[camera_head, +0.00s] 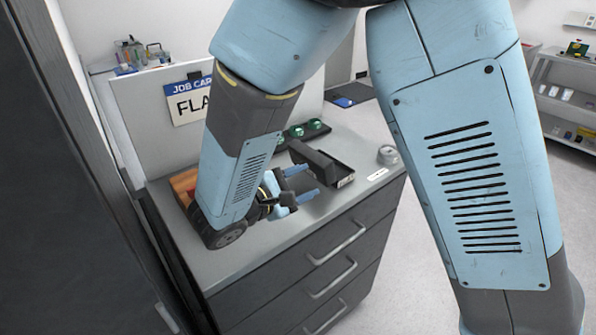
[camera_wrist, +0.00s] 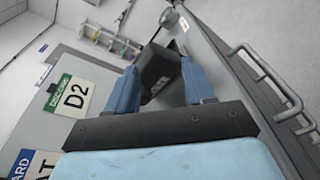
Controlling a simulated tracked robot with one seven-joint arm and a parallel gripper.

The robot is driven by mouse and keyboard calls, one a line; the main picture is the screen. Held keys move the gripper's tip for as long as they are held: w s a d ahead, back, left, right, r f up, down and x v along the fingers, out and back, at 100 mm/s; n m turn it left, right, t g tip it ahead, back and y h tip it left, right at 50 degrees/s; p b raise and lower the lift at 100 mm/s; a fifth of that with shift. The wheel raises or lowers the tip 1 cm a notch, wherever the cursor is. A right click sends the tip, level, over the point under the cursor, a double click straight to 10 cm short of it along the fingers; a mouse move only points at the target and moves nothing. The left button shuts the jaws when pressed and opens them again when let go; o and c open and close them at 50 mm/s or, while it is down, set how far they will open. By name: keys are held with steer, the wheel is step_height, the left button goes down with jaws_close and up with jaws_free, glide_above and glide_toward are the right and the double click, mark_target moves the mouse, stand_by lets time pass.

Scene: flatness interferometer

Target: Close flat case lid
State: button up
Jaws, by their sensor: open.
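The flat case (camera_head: 345,181) is a dark, low box on the grey counter, with a small white label on its front end. Its dark lid (camera_head: 313,160) stands raised and tilted along the left side of the case. My gripper (camera_head: 308,182) is open, low over the counter, with its blue fingers pointing right toward the lid. In the wrist view the dark case and lid (camera_wrist: 158,68) appear between and beyond the two blue fingers. I cannot tell whether a finger touches the lid. My arm hides part of the counter at left.
A dark rack with green round pieces (camera_head: 297,131) lies behind the case. A grey round object (camera_head: 388,154) stands to its right. A job card panel (camera_head: 190,98) rises at the back. Drawer handles (camera_head: 338,244) project from the cabinet front. Bare counter lies in front of the case.

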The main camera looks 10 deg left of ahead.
steer(key=s+a+f+n+t+y, duration=0.1)
steer(key=a, duration=0.1)
steer(key=s+a+f+n+t+y, duration=0.1)
steer(key=a, duration=0.2)
steer(key=s+a+f+n+t+y, duration=0.1)
steer(key=s+a, duration=0.1)
steer(key=a, duration=0.1)
steer(key=shift+f+n+t, duration=0.35)
steer(key=shift+n+t, duration=0.05)
steer(key=x, duration=1.3)
steer(key=shift+w+f, duration=0.15)
steer(key=shift+w, duration=0.2)
jaws_close()
